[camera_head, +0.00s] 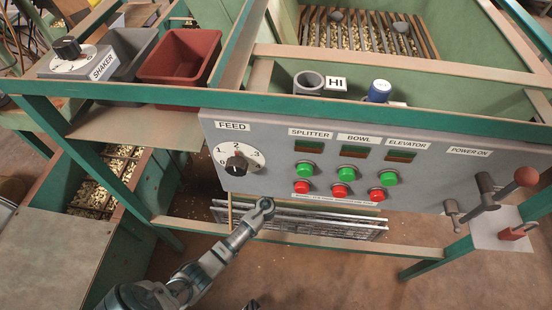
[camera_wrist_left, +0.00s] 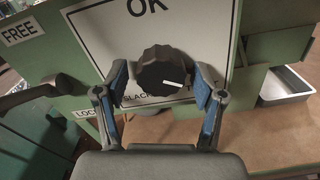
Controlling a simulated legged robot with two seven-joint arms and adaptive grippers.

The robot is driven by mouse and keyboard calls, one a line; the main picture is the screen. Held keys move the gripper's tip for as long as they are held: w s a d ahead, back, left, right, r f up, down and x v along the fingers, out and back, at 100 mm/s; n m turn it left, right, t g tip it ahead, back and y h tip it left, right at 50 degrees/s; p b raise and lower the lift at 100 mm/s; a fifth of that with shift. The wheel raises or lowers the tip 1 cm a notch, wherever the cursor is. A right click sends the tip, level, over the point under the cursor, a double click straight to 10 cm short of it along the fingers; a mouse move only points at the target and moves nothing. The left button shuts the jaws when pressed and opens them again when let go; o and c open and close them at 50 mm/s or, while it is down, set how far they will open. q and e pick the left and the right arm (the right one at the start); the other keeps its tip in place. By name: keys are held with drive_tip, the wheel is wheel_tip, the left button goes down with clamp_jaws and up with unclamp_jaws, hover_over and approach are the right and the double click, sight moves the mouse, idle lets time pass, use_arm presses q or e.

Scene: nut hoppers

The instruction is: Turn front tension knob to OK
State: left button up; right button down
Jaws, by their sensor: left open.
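A black ridged tension knob (camera_wrist_left: 163,70) sits on a white plate (camera_wrist_left: 100,32) in the left wrist view. The plate reads OK at its top edge and SLACK below the knob. The knob's white pointer line points right and slightly down, away from OK. My left gripper (camera_wrist_left: 161,82) is open, with one blue-padded finger on each side of the knob. Whether the pads touch it I cannot tell. In the head view, a grey arm link of mine reaches up from the lower left; no fingers show there. My right gripper is not in view.
The FREE label (camera_wrist_left: 21,32) and a dark lever (camera_wrist_left: 40,92) lie left of the plate. A pale tray (camera_wrist_left: 285,85) is at right. In the head view, the FEED knob (camera_head: 236,165), green and red buttons, SHAKER knob (camera_head: 67,48) and red bin (camera_head: 180,57) stand around the green frame.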

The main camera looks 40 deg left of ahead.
use_arm(q)
drive_tip(key=shift+w, duration=0.1)
drive_tip(key=shift+r, duration=0.1)
drive_tip(key=shift+d, duration=0.15)
drive_tip(key=shift+c, duration=1.4)
drive_tip(key=c, duration=0.9)
drive_tip(key=shift+o, duration=0.2)
